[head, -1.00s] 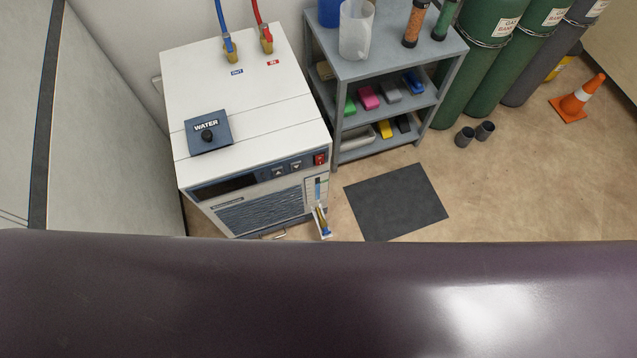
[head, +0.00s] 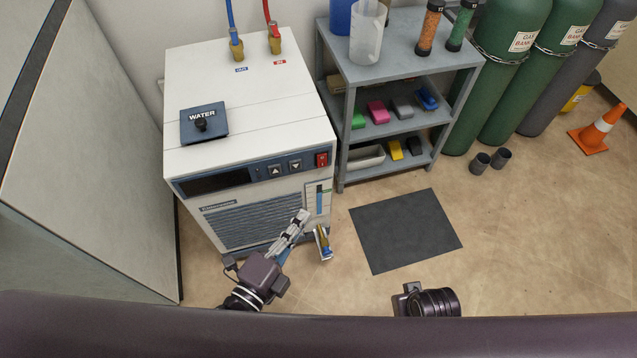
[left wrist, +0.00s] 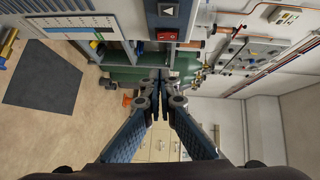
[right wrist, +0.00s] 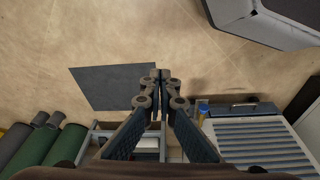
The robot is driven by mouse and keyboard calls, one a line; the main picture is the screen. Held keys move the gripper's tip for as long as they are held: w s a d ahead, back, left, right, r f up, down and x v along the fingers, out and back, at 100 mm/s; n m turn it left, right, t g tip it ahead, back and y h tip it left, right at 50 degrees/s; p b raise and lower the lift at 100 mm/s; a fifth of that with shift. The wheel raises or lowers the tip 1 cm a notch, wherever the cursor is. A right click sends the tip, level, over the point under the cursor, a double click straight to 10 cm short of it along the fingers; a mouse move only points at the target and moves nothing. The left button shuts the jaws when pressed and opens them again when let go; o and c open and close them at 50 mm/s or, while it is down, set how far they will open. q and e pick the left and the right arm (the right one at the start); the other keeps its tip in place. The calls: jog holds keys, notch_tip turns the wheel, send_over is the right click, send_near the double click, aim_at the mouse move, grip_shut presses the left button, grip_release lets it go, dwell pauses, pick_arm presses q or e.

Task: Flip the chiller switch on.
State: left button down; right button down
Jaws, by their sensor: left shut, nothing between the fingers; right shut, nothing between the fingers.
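The chiller (head: 245,150) is a white box with a dark blue control strip along its upper front. Its red rocker switch (head: 321,160) sits at the right end of that strip, beside two arrow buttons. The switch also shows in the left wrist view (left wrist: 167,35), above the fingertips; I cannot tell its position. My left gripper (head: 303,217) is shut and empty, in front of the chiller's lower right front, below the switch. My right gripper (right wrist: 161,75) is shut and empty, pointing at the floor; in the head view only its wrist shows, at the bottom edge.
A grey shelf (head: 400,62) with bins stands right of the chiller. A dark mat (head: 405,230) lies on the floor. Green gas cylinders (head: 508,40) and an orange cone (head: 599,130) are farther right. A grey panel (head: 110,130) stands left. Floor around the mat is clear.

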dwell(0.3)
pick_arm(q)
send_near(325, 166)
jog(key=w+d, duration=0.1)
jog(key=d, duration=0.3)
jog(key=shift+w+a+f+b, duration=0.1)
jog(key=shift+w+a+b, duration=0.15)
jog(key=shift+w, duration=0.8)
jog(key=shift+w+a+b, duration=0.1)
jog(key=shift+w+a, duration=0.1)
jog(key=shift+w, duration=0.9)
pick_arm(e)
jog(key=shift+w+r, duration=0.15)
jog(key=shift+r, duration=0.55)
jog(key=shift+w+r, duration=0.15)
jog(key=shift+r, duration=0.55)
pick_arm(q)
jog(key=shift+w+a+f+b, duration=0.1)
jog(key=shift+w+b, duration=0.1)
jog(key=shift+b, duration=0.7)
pick_arm(e)
jog(key=shift+t, duration=0.3)
notch_tip(325, 166, up, 6)
jog(key=shift+w+f, duration=0.1)
jog(key=shift+f, duration=0.1)
jog(key=shift+d, duration=0.1)
